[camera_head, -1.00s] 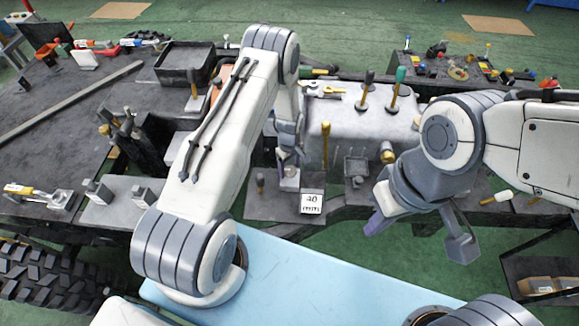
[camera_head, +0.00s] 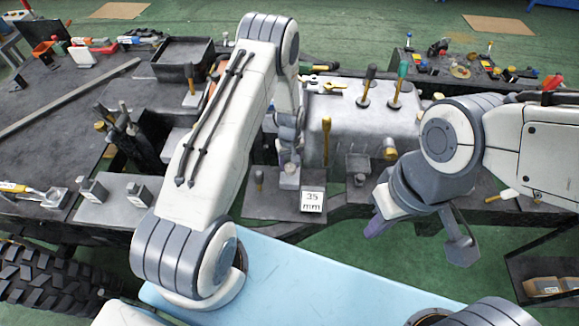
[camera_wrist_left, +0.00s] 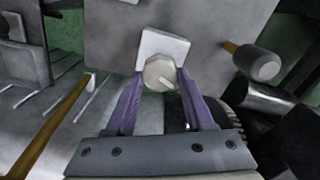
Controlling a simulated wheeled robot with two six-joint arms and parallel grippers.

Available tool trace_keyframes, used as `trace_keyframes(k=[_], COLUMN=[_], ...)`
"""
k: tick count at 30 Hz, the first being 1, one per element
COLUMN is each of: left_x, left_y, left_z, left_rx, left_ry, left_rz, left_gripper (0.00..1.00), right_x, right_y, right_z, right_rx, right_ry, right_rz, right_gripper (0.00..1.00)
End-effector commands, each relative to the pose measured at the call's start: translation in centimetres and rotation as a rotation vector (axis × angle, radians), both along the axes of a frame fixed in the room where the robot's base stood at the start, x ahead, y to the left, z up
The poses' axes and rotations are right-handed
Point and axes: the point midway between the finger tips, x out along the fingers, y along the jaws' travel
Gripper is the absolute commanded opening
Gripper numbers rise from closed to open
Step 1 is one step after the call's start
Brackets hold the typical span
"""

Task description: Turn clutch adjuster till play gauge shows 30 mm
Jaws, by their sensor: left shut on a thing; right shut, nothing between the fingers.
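The play gauge (camera_head: 312,200) is a white sign on the grey chassis plate and reads 35 mm. The clutch adjuster (camera_wrist_left: 159,73) is a round pale knob with a raised mark, in front of a white square plate. In the left wrist view, the purple fingers of my left gripper (camera_wrist_left: 158,92) are shut on its two sides. In the head view my left gripper (camera_head: 288,160) is partly hidden by its own arm, just left above the gauge. My right gripper (camera_head: 415,225) is shut and empty, off to the right of the gauge.
Yellow-handled and green-topped levers (camera_head: 400,85) stand behind the gauge. A yellow upright lever (camera_head: 326,140) rises close to my left gripper. A black tray (camera_head: 183,58) stands at the back left. A tyre (camera_head: 45,280) lies at the front left.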

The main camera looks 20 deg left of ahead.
Motion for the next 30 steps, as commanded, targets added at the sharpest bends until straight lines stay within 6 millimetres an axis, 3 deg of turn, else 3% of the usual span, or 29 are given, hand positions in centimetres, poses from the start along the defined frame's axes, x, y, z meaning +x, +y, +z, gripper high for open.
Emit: trace_keyframes(k=[15, 30], left_x=[0.1, 0.1], left_y=[-0.1, -0.2], left_z=[-0.1, 0.0], left_rx=[0.0, 0.0], left_ry=[-0.001, 0.0], left_rz=[-0.492, -0.872], left_gripper=[0.0, 0.0], right_x=[0.0, 0.0], right_y=[0.0, 0.0], right_z=[-3.3, -4.9], right_rx=[0.0, 0.0], right_ry=[0.0, 0.0], right_rz=[0.002, 0.003], right_gripper=[0.0, 0.0])
